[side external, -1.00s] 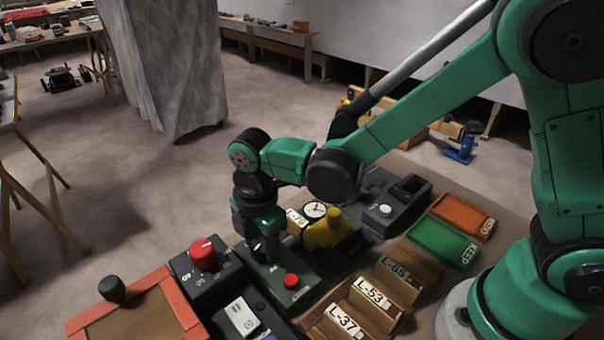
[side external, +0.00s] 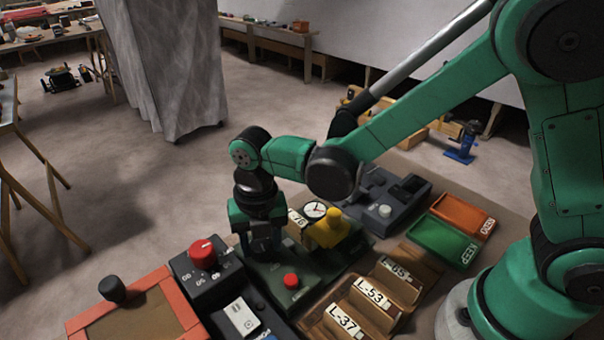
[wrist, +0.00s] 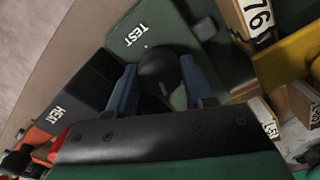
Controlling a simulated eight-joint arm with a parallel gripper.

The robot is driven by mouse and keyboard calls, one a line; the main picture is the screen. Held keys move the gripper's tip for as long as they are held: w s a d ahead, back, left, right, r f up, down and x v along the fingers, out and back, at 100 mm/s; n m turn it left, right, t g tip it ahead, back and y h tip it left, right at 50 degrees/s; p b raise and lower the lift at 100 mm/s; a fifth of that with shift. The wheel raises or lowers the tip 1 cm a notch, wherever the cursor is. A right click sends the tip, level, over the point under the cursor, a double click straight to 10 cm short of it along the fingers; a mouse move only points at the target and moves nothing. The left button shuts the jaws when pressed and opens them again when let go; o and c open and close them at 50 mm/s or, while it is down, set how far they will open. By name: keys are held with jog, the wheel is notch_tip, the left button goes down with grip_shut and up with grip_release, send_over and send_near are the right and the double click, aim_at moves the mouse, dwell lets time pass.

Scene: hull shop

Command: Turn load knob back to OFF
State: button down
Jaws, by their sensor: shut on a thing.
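A dark round knob (wrist: 160,66) sits on a green box (wrist: 200,98), beside a white TEST label (wrist: 138,36) in the wrist view. My gripper (wrist: 158,78) points down with its two blue fingers on either side of the knob, shut on it. In the side external view my gripper (side external: 264,250) is at the far left part of the green box (side external: 305,290) and hides the knob. A red button (side external: 291,281) is on the same box, to the right of my gripper. The knob's setting marks cannot be read.
A black box with a red knob (side external: 203,253) stands just left of the green box. A yellow part (side external: 326,235) and a round gauge (side external: 315,210) are close on the right. Labelled wooden bins (side external: 365,300) and green (side external: 441,241) and orange (side external: 463,214) trays lie further right.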

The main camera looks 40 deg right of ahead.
aim_at(261, 243)
jog(key=shift+n, duration=1.9)
jog(key=c, duration=0.6)
grip_release()
jog(key=shift+r, duration=2.8)
